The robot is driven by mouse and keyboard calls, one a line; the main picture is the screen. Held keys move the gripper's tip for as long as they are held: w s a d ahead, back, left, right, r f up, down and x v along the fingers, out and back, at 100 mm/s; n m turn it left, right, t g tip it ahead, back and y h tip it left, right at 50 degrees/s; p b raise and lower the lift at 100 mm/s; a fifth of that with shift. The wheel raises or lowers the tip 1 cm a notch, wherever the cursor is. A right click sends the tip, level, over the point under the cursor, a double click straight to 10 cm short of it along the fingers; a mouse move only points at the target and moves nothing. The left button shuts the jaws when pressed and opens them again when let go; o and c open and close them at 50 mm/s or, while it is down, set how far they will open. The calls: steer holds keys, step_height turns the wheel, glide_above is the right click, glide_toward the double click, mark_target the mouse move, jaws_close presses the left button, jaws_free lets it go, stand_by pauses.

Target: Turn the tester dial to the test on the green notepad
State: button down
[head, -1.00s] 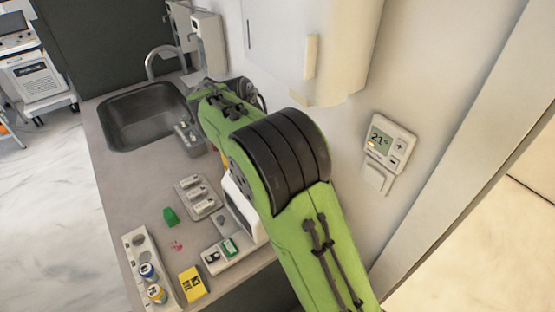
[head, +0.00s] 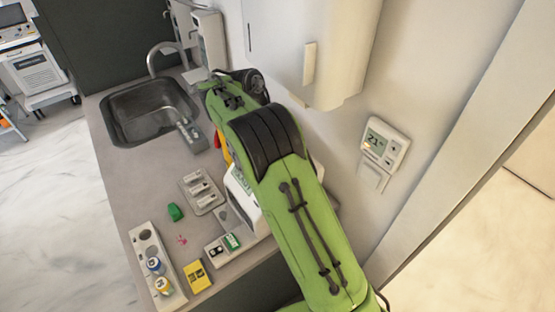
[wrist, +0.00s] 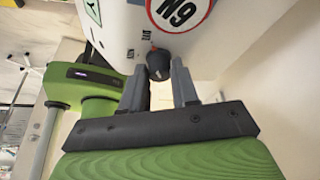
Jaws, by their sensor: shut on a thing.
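The tester is a white device (head: 240,187), mostly hidden behind my green arm in the head view. In the wrist view its white body (wrist: 120,28) fills the top, with a round red-ringed label and small dark printed marks. A dark round dial (wrist: 158,62) sticks out of it. My gripper (wrist: 158,74) has its two grey fingers on either side of the dial and is shut on it. The dial's setting cannot be read. A small green item (head: 231,241) lies by the tester's base; I cannot tell whether it is the green notepad, and no writing is legible.
A sink (head: 150,110) is at the back left of the counter. A thermostat (head: 383,143) and white cabinet hang on the wall.

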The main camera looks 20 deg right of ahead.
stand_by(0.3)
steer(key=c, duration=0.9)
jaws_free()
steer(key=shift+r, duration=0.1)
steer(key=p+v, duration=0.9)
steer(key=v, duration=0.6)
steer(key=shift+w+a+r, duration=0.15)
steer(key=shift+w+r, duration=0.05)
steer(key=shift+r, duration=0.05)
